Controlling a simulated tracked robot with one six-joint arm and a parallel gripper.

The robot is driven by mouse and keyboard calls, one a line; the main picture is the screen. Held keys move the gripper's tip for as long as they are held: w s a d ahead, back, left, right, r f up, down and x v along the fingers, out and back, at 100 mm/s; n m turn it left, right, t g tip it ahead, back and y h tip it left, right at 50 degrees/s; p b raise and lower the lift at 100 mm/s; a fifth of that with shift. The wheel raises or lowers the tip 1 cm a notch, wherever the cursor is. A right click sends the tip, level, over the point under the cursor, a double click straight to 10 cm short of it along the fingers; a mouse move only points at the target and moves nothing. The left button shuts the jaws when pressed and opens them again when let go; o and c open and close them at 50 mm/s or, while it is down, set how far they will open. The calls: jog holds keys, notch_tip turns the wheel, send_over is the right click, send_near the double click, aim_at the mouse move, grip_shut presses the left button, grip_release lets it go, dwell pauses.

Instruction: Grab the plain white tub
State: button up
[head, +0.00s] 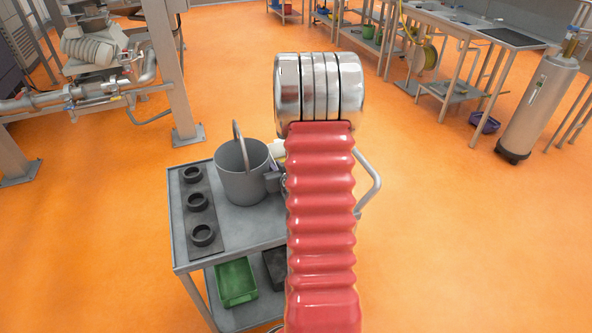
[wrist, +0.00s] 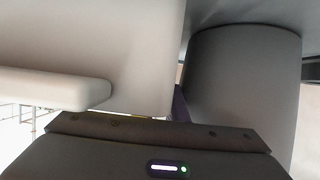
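The plain white tub (wrist: 125,45) fills the upper left of the wrist view, very close to my gripper. A pale piece (head: 278,149), probably the tub, shows beside my red arm in the head view; the arm hides the rest. My gripper (head: 272,182) is mostly hidden behind the arm, low over the cart top and right of the grey bucket. In the wrist view its dark body spans the bottom, with a purple part (wrist: 180,106) beside the tub. Its fingertips are not clear, so I cannot tell whether it touches or holds the tub.
The grey bucket (head: 241,172) with a raised handle stands close by, and also shows in the wrist view (wrist: 242,90). A dark strip with three black rings (head: 198,202) lies on the cart top's left. A green bin (head: 236,281) sits below. Orange floor surrounds the cart (head: 230,238).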

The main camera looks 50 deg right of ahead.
jog(key=shift+c, duration=0.2)
grip_shut()
dwell(1.3)
jog(key=shift+w+r, duration=0.1)
jog(key=shift+r, duration=0.1)
notch_tip(320, 180, up, 18)
dwell(1.0)
